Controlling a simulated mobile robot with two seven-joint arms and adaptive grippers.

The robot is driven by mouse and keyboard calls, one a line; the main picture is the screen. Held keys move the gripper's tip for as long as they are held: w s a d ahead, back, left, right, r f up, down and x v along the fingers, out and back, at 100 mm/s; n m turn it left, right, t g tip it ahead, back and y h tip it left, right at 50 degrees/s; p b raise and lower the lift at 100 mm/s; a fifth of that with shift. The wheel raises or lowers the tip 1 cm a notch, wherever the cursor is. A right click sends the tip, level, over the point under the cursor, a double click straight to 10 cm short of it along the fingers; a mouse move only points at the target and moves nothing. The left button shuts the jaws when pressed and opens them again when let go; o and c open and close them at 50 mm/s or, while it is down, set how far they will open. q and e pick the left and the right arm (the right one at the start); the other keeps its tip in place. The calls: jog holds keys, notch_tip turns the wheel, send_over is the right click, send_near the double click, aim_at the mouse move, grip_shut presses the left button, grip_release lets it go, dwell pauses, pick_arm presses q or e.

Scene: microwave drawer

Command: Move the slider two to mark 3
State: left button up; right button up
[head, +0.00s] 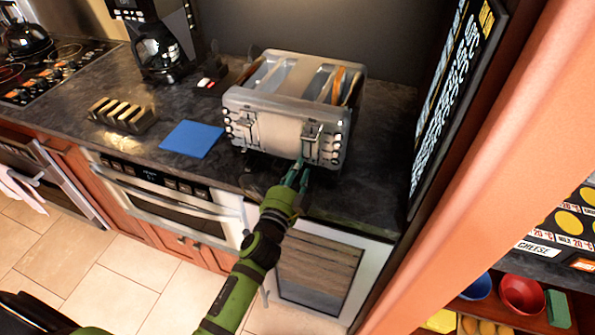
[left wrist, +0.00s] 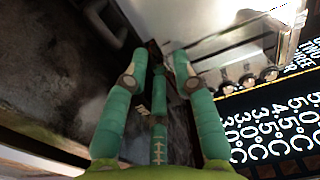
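A silver toaster (head: 272,137) stands on the dark counter. Its front has a left slider lever (head: 251,131) and a right slider lever (head: 312,136), with small knobs beside each. I cannot read slider numbers or marks. My left gripper (head: 299,175), with teal fingers, is just below and in front of the right lever. In the left wrist view, its fingertips (left wrist: 160,62) are spread apart with no object clearly held. The toaster's lower side and knobs (left wrist: 247,79) show there at upper right. I cannot tell whether a finger touches the lever. My right gripper is not in view.
A black menu board (head: 450,95) and an orange panel (head: 500,140) bound the right side. The counter's front edge runs below my gripper.

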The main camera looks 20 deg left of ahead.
pick_arm(q)
jog(key=shift+c, duration=0.5)
grip_shut()
jog(key=shift+s+d, duration=0.1)
jog(key=shift+d, duration=0.6)
jog(key=shift+o, duration=0.5)
grip_release()
jog(key=s, duration=1.2)
jog(key=shift+a, duration=0.25)
